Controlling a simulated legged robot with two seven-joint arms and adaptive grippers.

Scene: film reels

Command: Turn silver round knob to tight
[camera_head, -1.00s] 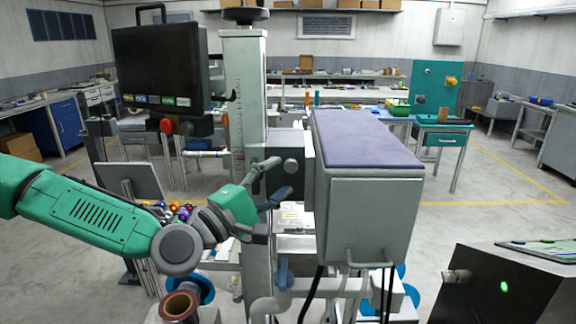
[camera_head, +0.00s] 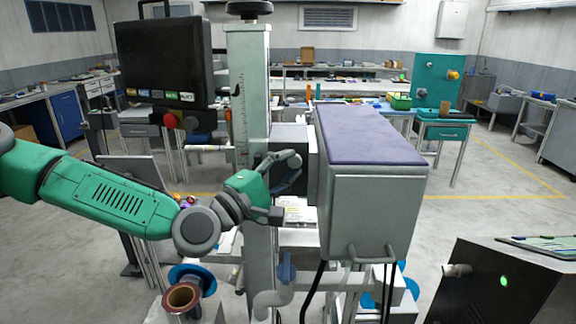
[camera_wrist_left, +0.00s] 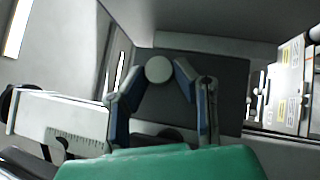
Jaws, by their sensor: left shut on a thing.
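The silver round knob (camera_wrist_left: 159,69) shows in the left wrist view as a pale disc in front of a dark square plate (camera_wrist_left: 222,95). My left gripper (camera_wrist_left: 160,72) has one finger on each side of the knob and is shut on it. In the head view the left gripper (camera_head: 287,172) reaches the side of the machine, at the dark block beside the vertical column. There the fingers largely hide the knob. My right gripper is in neither view.
The grey column (camera_head: 246,100) with a scale stands left of the gripper. A large grey box with a purple top (camera_head: 370,135) stands close on the right. A black monitor (camera_head: 163,62) hangs at the upper left. A brown reel (camera_head: 181,297) sits below my arm.

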